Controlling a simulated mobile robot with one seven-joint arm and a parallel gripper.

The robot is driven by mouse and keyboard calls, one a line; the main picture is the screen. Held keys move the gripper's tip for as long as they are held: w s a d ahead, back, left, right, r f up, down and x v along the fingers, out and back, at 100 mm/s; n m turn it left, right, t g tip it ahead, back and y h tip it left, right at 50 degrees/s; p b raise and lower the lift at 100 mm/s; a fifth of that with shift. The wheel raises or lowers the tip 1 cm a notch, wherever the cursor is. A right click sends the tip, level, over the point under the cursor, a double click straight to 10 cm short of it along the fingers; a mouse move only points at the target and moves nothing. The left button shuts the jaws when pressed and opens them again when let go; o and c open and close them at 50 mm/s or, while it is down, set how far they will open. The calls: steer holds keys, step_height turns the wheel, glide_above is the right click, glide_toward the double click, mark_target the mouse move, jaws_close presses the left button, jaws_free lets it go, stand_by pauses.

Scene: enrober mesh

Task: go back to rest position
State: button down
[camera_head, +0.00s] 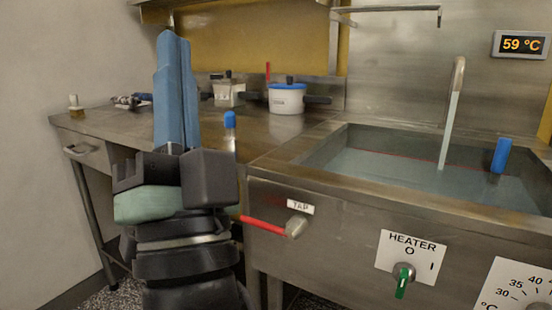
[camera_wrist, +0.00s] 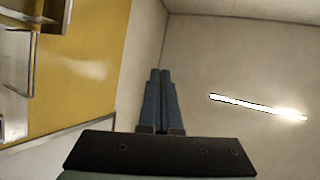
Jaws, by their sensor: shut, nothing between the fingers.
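My gripper (camera_head: 172,40) points upward in the left part of the head view, in front of the metal worktop. Its two long blue fingers lie together with nothing between them. In the wrist view my gripper (camera_wrist: 160,76) is also shut, its fingertips side by side against the bare wall. It touches no object. My arm hides part of the worktop behind it.
A white pot (camera_head: 287,101) and a smaller pot (camera_head: 229,92) stand on the worktop (camera_head: 100,121). The display (camera_head: 521,45) reads 59 °C.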

steer(key=s+d+r+n+h+p, duration=0.5)
steer(key=d+r+h, duration=0.25)
steer(key=r, duration=0.25)
step_height(320, 180, up, 37)
steer(key=p, duration=3.6)
steer(key=shift+w+d+n+g+p, duration=0.15)
steer(key=shift+d+n+g+p, duration=0.15)
steer(key=shift+d+p, duration=0.1)
